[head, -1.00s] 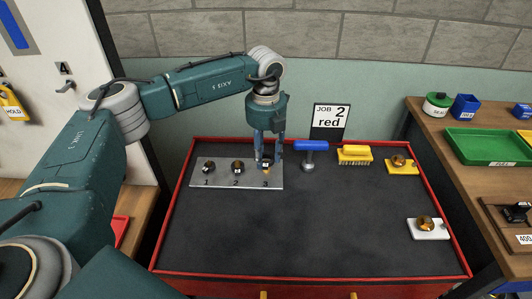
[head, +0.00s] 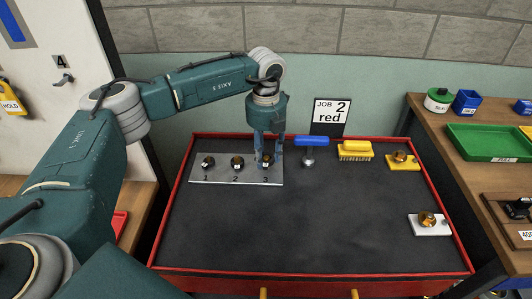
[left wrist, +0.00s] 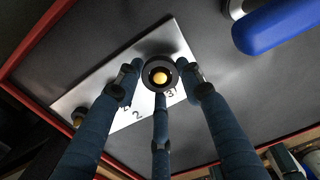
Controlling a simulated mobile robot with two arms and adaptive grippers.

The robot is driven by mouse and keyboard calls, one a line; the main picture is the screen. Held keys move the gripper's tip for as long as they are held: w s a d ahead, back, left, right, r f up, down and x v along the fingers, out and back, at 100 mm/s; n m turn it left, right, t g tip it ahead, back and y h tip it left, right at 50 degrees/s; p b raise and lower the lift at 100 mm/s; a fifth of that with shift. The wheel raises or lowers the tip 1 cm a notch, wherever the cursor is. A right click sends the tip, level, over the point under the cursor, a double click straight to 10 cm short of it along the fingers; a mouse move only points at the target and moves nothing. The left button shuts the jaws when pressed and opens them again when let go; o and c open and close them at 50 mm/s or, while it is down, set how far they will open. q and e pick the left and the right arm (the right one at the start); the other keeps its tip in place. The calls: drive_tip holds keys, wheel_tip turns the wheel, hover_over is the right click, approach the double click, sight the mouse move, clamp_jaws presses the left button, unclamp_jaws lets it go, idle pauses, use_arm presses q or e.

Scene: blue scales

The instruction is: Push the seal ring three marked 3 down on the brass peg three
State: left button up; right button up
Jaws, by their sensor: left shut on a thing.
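My left gripper (head: 267,162) points down at the right end of the silver plate (head: 222,180), at the spot marked 3. Its blue fingers are closed in around the dark seal ring three (left wrist: 147,76). In the left wrist view the ring surrounds the round brass top of peg three (left wrist: 160,77). How far down the peg the ring sits cannot be told. Peg one (head: 207,162) and peg two (head: 237,163) stand to the left on the plate, each with a dark part. My right gripper is not in view.
A yellow brush (head: 355,151), yellow plate (head: 403,166) and white plate (head: 430,229) are farther right. The dark mat's middle is clear.

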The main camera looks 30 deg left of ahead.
use_arm(q)
drive_tip(key=shift+f+b, duration=0.45)
drive_tip(key=shift+f, duration=0.35)
drive_tip(key=o, duration=1)
drive_tip(key=shift+c, duration=0.2)
drive_tip(key=shift+r, duration=0.15)
wheel_tip(320, 180, up, 12)
